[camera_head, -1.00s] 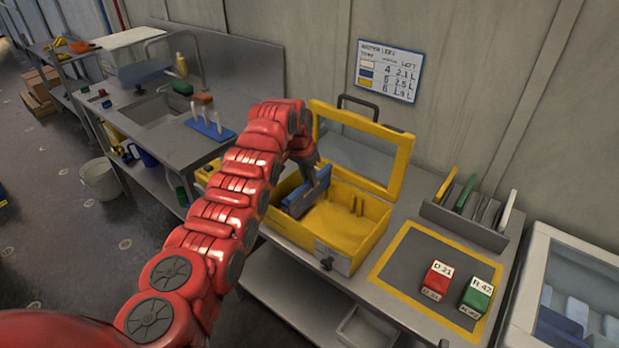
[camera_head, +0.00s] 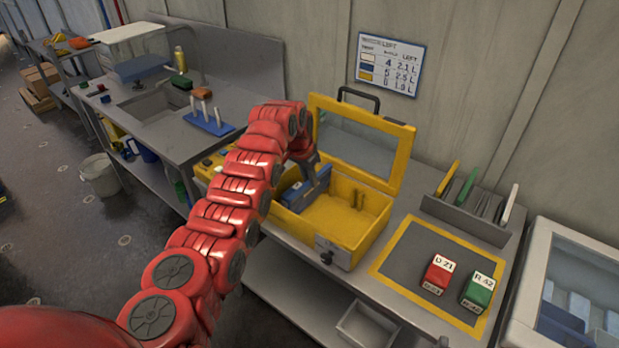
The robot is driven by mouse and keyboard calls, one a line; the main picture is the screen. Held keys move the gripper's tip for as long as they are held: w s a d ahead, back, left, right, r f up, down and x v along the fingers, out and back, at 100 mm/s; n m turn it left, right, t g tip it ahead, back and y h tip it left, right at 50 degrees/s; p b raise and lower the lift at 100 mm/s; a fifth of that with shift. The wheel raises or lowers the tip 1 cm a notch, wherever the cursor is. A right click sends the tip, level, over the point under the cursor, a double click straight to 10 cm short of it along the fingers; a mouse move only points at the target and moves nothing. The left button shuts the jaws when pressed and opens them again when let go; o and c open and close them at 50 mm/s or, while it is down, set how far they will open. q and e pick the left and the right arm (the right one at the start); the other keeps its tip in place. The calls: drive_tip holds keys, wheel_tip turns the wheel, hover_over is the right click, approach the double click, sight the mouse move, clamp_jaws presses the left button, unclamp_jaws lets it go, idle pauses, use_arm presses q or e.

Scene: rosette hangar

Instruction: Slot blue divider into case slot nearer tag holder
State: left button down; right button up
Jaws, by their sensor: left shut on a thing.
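The blue divider (camera_head: 306,188) is inside the left part of the open yellow case (camera_head: 345,225). My left gripper (camera_head: 309,172) is shut on its upper edge from above. The divider stands roughly upright; its lower edge is low in the case, and I cannot tell if it is seated in a slot. Small yellow slot posts (camera_head: 357,198) show to its right. My right gripper is not in view.
The case lid (camera_head: 404,160) stands open behind. Right of the case is a yellow-bordered mat (camera_head: 408,250) with a red block (camera_head: 437,273) and a green block (camera_head: 477,291). A grey rack (camera_head: 465,220) holds several dividers. A sink bench (camera_head: 190,145) is at left.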

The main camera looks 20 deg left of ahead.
use_arm(q)
drive_tip(key=shift+f+b, duration=0.7)
drive_tip(key=shift+f, duration=0.8)
drive_tip(key=shift+f+b, duration=0.4)
drive_tip(key=shift+f, duration=0.05)
idle(0.7)
idle(0.5)
drive_tip(key=c, duration=0.7)
unclamp_jaws()
drive_tip(key=shift+c, duration=0.2)
drive_tip(key=shift+o, duration=0.3)
drive_tip(key=o, duration=0.3)
drive_tip(key=shift+o, duration=0.2)
